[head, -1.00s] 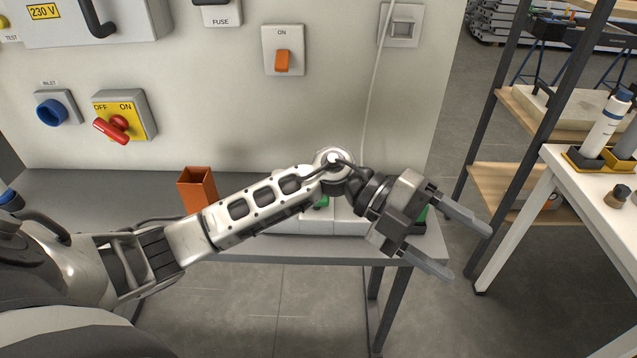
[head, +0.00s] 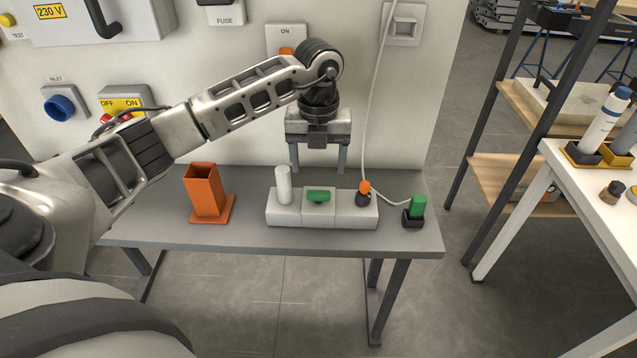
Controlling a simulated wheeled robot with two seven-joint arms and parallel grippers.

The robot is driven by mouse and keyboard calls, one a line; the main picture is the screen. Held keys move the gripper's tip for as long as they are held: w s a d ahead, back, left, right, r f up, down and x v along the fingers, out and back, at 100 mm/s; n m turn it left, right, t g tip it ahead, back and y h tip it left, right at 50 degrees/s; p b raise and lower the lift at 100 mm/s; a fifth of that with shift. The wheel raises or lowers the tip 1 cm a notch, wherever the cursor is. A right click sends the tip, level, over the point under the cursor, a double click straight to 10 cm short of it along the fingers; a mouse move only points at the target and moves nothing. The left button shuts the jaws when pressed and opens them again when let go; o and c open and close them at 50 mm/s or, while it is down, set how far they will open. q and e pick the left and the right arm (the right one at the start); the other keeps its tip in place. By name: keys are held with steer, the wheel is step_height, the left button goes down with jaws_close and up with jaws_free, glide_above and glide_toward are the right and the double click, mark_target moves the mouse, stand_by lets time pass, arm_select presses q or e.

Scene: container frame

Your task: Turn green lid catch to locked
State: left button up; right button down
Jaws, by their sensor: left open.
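The green lid catch (head: 318,196) is a small green bar lying crosswise on the middle section of a white block (head: 345,212) on the grey table. A white cylinder (head: 283,185) stands on the block's left part, and a dark piece with an orange top (head: 364,190) is at its right part. My left gripper (head: 318,170) is open and empty, fingers pointing down. In the picture it is above and apparently behind the green catch, not touching it. My right gripper does not show.
An orange open holder (head: 205,192) stands left of the block. A green piece in a black base (head: 415,209) stands to its right, with a white cable running up the wall panel (head: 230,110). The table's front strip (head: 250,240) is clear.

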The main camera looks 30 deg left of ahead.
mark_target(319, 192)
arm_select(q)
step_height(319, 192, down, 7)
steer(key=shift+f+p, duration=0.15)
steer(key=shift+p, duration=0.25)
steer(key=c, duration=1)
